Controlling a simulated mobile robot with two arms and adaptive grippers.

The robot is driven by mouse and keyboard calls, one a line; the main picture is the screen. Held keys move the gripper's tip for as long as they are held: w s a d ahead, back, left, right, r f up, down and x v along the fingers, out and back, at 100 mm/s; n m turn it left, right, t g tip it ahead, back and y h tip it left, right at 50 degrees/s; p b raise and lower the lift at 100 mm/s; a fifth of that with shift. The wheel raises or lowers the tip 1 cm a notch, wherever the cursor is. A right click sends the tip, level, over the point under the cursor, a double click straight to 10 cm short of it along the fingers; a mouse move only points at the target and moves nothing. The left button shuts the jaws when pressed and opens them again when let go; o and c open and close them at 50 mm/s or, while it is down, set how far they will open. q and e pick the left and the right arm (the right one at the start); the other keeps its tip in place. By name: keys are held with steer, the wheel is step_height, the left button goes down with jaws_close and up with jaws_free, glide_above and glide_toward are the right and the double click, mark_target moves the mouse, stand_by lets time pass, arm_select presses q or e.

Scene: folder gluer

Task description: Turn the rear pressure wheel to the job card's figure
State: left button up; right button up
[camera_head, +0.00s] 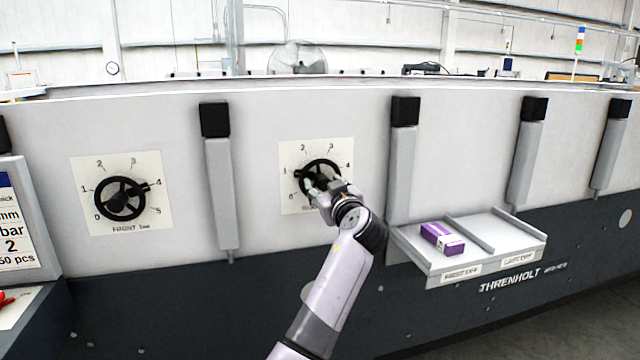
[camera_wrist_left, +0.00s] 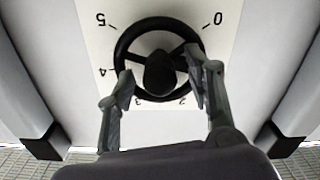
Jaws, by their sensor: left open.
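The rear pressure wheel (camera_head: 333,164) is a black spoked handwheel on a white plate with a 0 to 5 scale; the plate's label is mostly hidden. My left gripper (camera_head: 318,184) is at this wheel. In the left wrist view the wheel (camera_wrist_left: 147,29) appears upside down, and the open fingers (camera_wrist_left: 160,86) lie over its rim on either side of the hub. I cannot tell whether they touch it, nor which figure the wheel points to. The job card (camera_head: 14,228) at the left edge is cut off but shows "bar" and "2". My right gripper is out of view.
A similar front wheel (camera_head: 121,199) on its own scale plate is at the left, its pointer near 4. A grey tray (camera_head: 500,238) with a purple box (camera_head: 442,238) juts out at the right. Grey vertical posts (camera_head: 222,190) stand out from the panel beside the wheels.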

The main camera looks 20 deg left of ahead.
arm_select(q)
steer(key=shift+d, duration=0.15)
steer(key=shift+c, duration=0.4)
jaws_close()
